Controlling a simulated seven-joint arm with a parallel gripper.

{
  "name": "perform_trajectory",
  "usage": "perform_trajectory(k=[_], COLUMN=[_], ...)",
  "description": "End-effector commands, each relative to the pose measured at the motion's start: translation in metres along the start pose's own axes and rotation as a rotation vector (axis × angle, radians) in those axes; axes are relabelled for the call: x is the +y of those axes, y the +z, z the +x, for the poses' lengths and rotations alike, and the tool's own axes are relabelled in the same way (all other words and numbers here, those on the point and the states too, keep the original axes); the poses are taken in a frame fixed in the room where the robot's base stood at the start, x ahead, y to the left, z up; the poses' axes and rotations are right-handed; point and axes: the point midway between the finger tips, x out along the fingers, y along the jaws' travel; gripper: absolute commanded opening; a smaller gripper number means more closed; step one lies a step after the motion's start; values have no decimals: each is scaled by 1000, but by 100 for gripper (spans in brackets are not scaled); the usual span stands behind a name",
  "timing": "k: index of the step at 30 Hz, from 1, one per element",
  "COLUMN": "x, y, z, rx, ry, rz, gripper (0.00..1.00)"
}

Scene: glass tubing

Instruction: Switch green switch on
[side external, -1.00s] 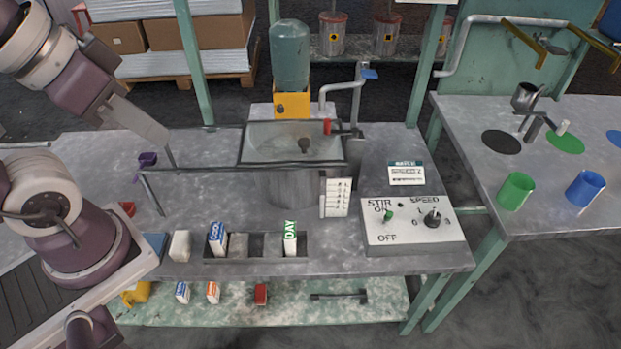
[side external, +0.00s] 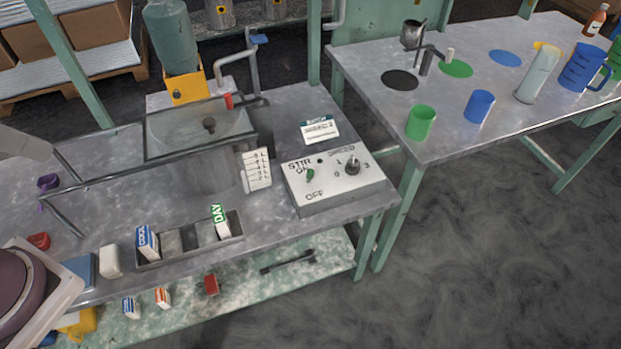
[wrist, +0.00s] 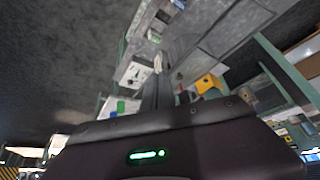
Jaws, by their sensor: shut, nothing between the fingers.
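The green switch (side external: 310,174) is a small green-tipped lever on a pale control box (side external: 336,187), beside the label STIR. ON is printed just by the lever and OFF below it. The tip sits near ON, but its exact tilt is too small to tell. A black SPEED knob (side external: 352,167) is to its right. My gripper, a grey tapered end (side external: 30,148), shows only in part at the left edge of the side view, far left of the box. It is shut and empty. In the wrist view the box (wrist: 134,74) appears beyond my gripper (wrist: 157,90).
A metal basin (side external: 200,130) with raised rails stands between my arm and the box. A card (side external: 256,170) stands left of the box, and a tray (side external: 185,240) with small cartons lies in front. A second table (side external: 440,85) with cups is at the right.

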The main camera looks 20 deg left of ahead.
Motion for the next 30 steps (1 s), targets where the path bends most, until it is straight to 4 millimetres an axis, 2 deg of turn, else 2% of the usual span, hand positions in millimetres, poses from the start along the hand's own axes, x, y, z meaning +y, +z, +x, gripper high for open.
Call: perform_trajectory(k=[2,4,5,8,12,14,15,17,18,21,24,27,30], x=[-1,-7,-10,-24,-30,-26,-21,-11,-1,26,57,83,99], y=[-3,-16,-26,-69,-134,-156,-167,-180,-185,-183,-163,-136,-113], z=[1,8,12,39,98,128,150,185,209,270,322,358,379], rx=[0,4,7,26,66,85,98,117,134,174,222,267,300], ry=[-6,-27,-43,-102,-152,-151,-141,-114,-87,10,136,260,352], rz=[9,43,69,209,483,609,691,819,904,1106,1273,1388,1453], gripper=[0,0,0,0,0,0,0,0,0,0,0,0,0])
